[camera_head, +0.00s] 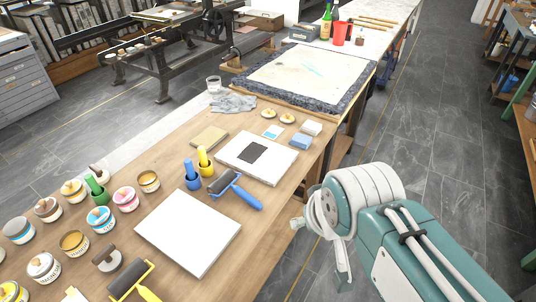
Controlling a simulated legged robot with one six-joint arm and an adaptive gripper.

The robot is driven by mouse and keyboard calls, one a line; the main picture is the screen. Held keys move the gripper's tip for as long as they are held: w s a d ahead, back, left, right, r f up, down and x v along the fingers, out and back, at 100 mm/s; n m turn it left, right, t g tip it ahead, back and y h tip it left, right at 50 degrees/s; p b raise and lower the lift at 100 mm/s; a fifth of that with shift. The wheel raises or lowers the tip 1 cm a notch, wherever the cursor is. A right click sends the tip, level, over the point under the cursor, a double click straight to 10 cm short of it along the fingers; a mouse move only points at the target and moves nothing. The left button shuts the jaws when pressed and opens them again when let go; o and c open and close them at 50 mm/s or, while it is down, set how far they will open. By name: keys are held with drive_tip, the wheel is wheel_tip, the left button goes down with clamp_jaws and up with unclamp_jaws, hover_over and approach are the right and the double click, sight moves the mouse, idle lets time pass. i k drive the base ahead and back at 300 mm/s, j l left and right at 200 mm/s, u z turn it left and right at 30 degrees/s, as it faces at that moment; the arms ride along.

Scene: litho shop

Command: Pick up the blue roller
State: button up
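The blue roller (243,195) lies on the wooden table, between the two pale slabs. It has a dark cylinder at its upper left and a blue handle pointing to the lower right, toward the table's edge. My gripper (342,275) hangs at the right of the table, past its edge and apart from the roller. It is seen small and partly from behind, and its fingertips are unclear. Nothing can be seen held in it.
A blank white slab (188,235) and a slab with a dark patch (268,172) flank the roller. A yellow-handled roller (130,281) lies at the lower left. Several ink tins (103,219) and blue and yellow pestle-like tools (193,173) stand left. Open floor lies right.

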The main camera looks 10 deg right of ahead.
sight(243, 194)
drive_tip(key=i+l+u, duration=0.2)
drive_tip(key=l+u, duration=0.15)
drive_tip(key=i+l+u, duration=0.15)
drive_tip(key=l+u, duration=0.25)
drive_tip(key=i+l+u, duration=0.15)
drive_tip(key=l+u, duration=0.6)
